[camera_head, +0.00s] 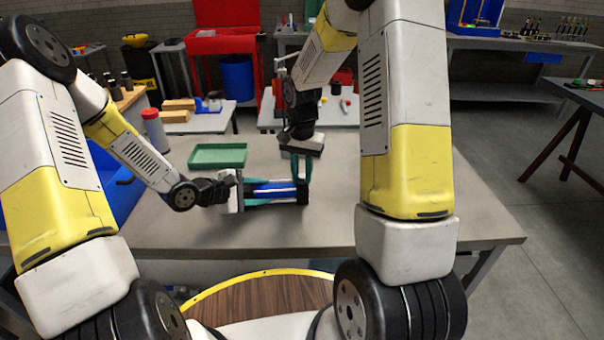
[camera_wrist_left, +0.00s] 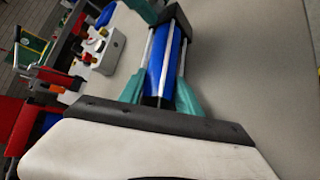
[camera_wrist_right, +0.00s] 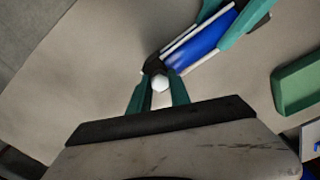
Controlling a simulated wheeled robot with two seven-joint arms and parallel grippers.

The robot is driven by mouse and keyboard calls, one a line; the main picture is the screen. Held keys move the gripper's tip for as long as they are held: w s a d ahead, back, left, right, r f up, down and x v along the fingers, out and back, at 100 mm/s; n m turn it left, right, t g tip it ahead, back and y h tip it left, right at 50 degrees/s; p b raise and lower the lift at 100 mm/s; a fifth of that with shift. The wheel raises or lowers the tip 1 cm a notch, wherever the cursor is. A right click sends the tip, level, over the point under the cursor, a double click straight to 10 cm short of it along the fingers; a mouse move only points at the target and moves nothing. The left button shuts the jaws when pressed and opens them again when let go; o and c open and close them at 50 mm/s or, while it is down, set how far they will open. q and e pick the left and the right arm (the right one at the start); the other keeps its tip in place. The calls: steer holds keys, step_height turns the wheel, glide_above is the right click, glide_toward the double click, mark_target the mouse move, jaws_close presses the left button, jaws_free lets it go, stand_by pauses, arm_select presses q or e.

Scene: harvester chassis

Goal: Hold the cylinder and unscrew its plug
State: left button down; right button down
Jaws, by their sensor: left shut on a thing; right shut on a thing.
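The blue cylinder (camera_head: 272,189), with silver rods along its sides and dark end caps, lies level just above or on the grey table in the head view. It also shows in the left wrist view (camera_wrist_left: 158,72) and the right wrist view (camera_wrist_right: 199,46). My left gripper (camera_head: 262,192) is shut on the cylinder from the left, its teal fingers along the body. My right gripper (camera_head: 299,180) comes from above and is shut at the cylinder's right end. In the right wrist view its teal fingers close around a pale hexagonal plug (camera_wrist_right: 159,83) beside the dark end cap.
A green tray (camera_head: 217,155) lies on the table behind the cylinder. The table (camera_head: 470,215) is bare to the right.

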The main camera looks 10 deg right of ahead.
arm_select(q)
steer(key=shift+s+a+f, duration=0.1)
steer(key=shift+a+f, duration=0.05)
steer(key=shift+f, duration=0.05)
arm_select(e)
steer(key=n, duration=0.7)
steer(key=shift+n, duration=0.3)
steer(key=n, duration=1.4)
steer(key=shift+n, duration=0.3)
steer(key=n, duration=0.4)
steer(key=shift+n, duration=0.3)
steer(key=n, duration=0.4)
steer(key=shift+d, duration=0.1)
steer(key=shift+r, duration=0.2)
steer(key=shift+r, duration=0.95)
